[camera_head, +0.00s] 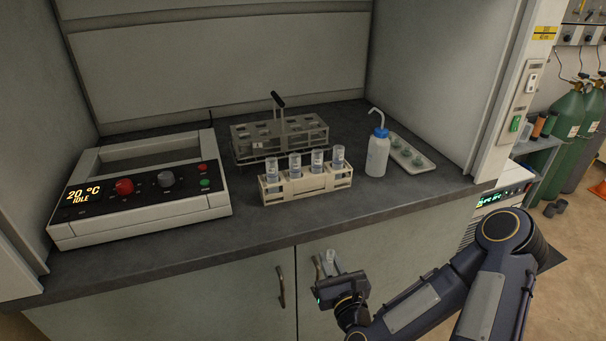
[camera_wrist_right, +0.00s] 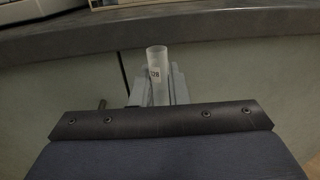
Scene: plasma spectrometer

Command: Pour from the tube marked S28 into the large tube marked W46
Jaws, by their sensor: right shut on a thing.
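My right gripper (camera_head: 330,268) is shut on a small clear tube (camera_head: 331,257) in front of the cabinet, below the bench's front edge. In the right wrist view the tube (camera_wrist_right: 156,62) stands about upright between the fingers, and its label appears to read S28. My left gripper is not in view.
A heater unit (camera_head: 140,213) showing 20 °C IDLE stands left on the bench (camera_head: 235,222). A grey metal rack (camera_head: 295,124) with a dark handle is behind the cream rack. A wash bottle (camera_head: 377,155) and a white tray (camera_head: 408,155) stand right. The bench's front strip is clear.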

